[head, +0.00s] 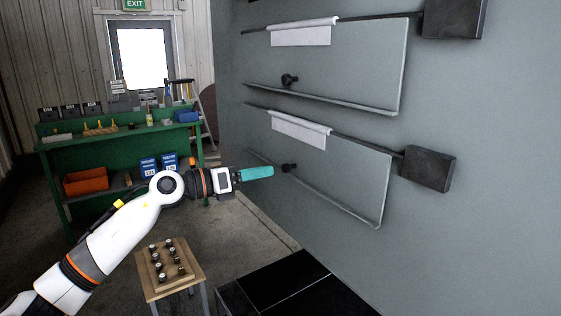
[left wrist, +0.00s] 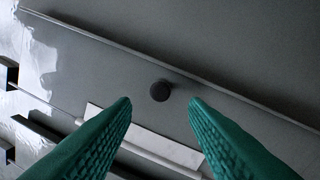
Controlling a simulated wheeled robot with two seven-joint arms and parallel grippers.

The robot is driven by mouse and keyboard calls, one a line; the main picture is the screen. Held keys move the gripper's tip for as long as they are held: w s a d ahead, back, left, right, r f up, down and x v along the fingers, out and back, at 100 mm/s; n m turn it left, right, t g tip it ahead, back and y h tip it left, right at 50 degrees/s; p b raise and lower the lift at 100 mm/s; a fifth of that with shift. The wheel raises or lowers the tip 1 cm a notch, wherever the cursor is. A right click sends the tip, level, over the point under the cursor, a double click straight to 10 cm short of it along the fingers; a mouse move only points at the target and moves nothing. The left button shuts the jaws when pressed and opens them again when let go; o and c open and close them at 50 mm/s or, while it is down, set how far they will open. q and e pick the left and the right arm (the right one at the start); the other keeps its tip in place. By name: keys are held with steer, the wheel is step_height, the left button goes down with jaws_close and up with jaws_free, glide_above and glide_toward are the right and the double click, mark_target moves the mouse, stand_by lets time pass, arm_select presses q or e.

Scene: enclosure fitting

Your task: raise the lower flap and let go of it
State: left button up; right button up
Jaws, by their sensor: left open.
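The lower flap (head: 345,176) is a grey panel on the grey wall, hanging down below a dark rod with a white strip (head: 298,130). Its dark round knob (head: 288,168) sits near the lower edge, towards the left. My left gripper (head: 270,172) has teal fingers and is just left of the knob in the head view. In the left wrist view the flap (left wrist: 105,75) fills much of the picture. The knob (left wrist: 160,91) appears between the spread fingertips (left wrist: 160,103); I cannot tell whether they touch it. My right gripper is not in view.
An upper flap (head: 350,62) with its own knob (head: 289,80) is above. Dark boxes (head: 428,169) end the rods at right. A small wooden table (head: 146,283) with several small pieces stands below my left arm. A green workbench (head: 60,150) is behind.

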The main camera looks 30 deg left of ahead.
mark_target(283, 168)
arm_select(q)
steer(key=p+x, duration=0.2)
steer(key=x, duration=0.2)
steer(key=shift+w+d+r, duration=0.1)
steer(key=shift+w+r, duration=0.05)
steer(key=shift+w, duration=0.1)
steer(key=shift+w+d, duration=0.35)
steer(key=shift+w, duration=0.1)
steer(key=shift+f, duration=0.2)
jaws_close()
